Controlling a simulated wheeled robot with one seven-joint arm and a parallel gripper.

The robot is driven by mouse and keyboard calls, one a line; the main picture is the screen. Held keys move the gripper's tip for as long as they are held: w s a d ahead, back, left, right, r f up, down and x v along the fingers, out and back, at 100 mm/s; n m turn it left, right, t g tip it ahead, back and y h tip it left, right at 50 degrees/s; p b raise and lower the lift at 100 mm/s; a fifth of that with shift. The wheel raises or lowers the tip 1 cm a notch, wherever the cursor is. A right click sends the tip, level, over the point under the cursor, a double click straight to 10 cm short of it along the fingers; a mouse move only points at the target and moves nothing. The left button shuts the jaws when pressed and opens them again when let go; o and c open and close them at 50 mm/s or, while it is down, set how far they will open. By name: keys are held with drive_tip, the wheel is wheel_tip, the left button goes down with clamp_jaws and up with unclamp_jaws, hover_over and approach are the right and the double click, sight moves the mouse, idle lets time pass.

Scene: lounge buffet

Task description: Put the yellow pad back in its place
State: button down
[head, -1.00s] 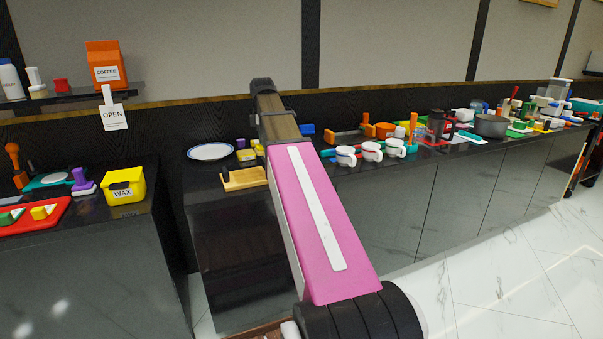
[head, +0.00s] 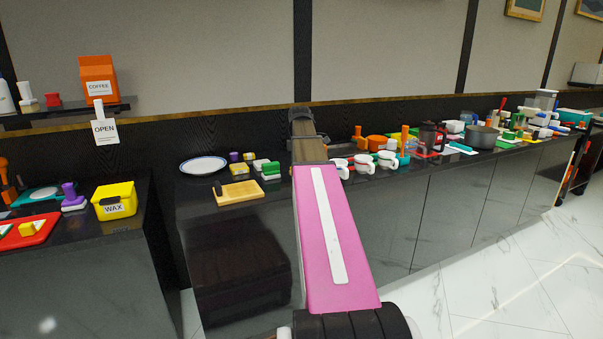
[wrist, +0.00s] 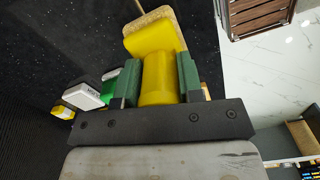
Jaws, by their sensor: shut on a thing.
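My gripper (wrist: 159,78) shows in the wrist view with its two green fingers shut on the yellow pad (wrist: 155,40). The pad has a round yellow handle between the fingers, a wider yellow block beyond, and a tan, rough-looking layer at its far end. The held pad is over or beside the dark counter (wrist: 75,35); I cannot tell its height. In the head view my arm hides the gripper and the pad. Left of my arm, white and green blocks (head: 268,168) sit on the counter behind a wooden board (head: 240,191).
A white plate (head: 203,166) lies left of the blocks. White cups (head: 364,163) stand right of my arm, with a pot (head: 481,137) farther right. A yellow WAX bin (head: 115,199) and red tray (head: 30,230) are on the left counter. Pale floor (wrist: 262,80) shows beyond the counter's edge.

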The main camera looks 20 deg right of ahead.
drive_tip(key=shift+d+f, duration=0.35)
drive_tip(key=shift+f, duration=1.9)
drive_tip(key=shift+f, duration=0.15)
drive_tip(key=c, duration=0.8)
unclamp_jaws()
drive_tip(key=shift+o, duration=0.2)
wheel_tip(320, 180, up, 12)
drive_tip(key=shift+r, duration=0.2)
